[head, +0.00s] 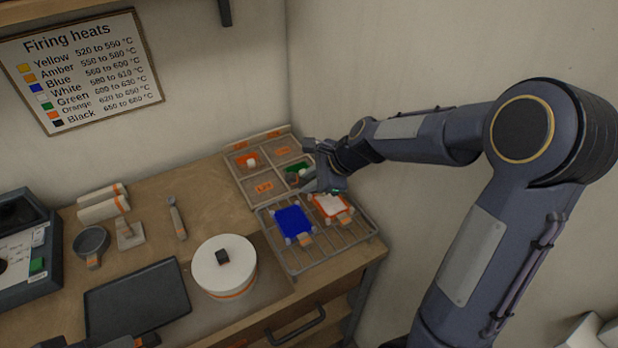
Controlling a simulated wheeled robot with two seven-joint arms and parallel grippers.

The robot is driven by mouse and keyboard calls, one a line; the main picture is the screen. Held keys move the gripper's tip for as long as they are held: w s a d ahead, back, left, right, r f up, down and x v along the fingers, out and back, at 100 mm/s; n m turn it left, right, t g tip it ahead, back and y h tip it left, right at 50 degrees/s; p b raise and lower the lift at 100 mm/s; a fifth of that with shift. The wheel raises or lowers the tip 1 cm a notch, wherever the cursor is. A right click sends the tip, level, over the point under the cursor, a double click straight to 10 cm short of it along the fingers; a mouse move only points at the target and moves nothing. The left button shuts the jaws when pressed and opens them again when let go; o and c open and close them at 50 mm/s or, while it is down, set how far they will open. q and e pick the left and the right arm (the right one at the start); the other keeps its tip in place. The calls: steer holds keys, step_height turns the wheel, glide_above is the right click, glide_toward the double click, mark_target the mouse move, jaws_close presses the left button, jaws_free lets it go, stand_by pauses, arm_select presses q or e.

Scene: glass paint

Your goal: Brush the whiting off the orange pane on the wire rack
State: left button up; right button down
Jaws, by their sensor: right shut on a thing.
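The wire rack (330,252) stands at the right end of the bench. The orange pane (346,213) lies on its right part, its middle covered with white and orange showing along the edges. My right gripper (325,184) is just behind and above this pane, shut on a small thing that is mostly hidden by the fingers. A bit of teal shows at the gripper. I cannot tell whether anything touches the pane.
A blue pane (293,221) lies left of the orange one on the rack. A white lidded pot (223,285), a dark tray (137,300), a small pan (91,240) and a spoon-like tool (177,220) are to the left. The wall is close behind.

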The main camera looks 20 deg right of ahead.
steer(key=shift+s, duration=2.9)
steer(key=shift+w+p, duration=0.85)
steer(key=shift+w, duration=2.4)
steer(key=shift+s+r+p, duration=0.55)
steer(key=shift+s+r, duration=0.15)
steer(key=shift+s, duration=2.45)
steer(key=shift+w+d, duration=0.45)
steer(key=shift+w, duration=0.65)
steer(key=shift+w+d, duration=0.5)
steer(key=shift+w, duration=0.65)
steer(key=shift+w+d, duration=0.45)
steer(key=shift+w, duration=0.65)
steer(key=shift+f+b, duration=0.35)
steer(key=shift+f, duration=0.1)
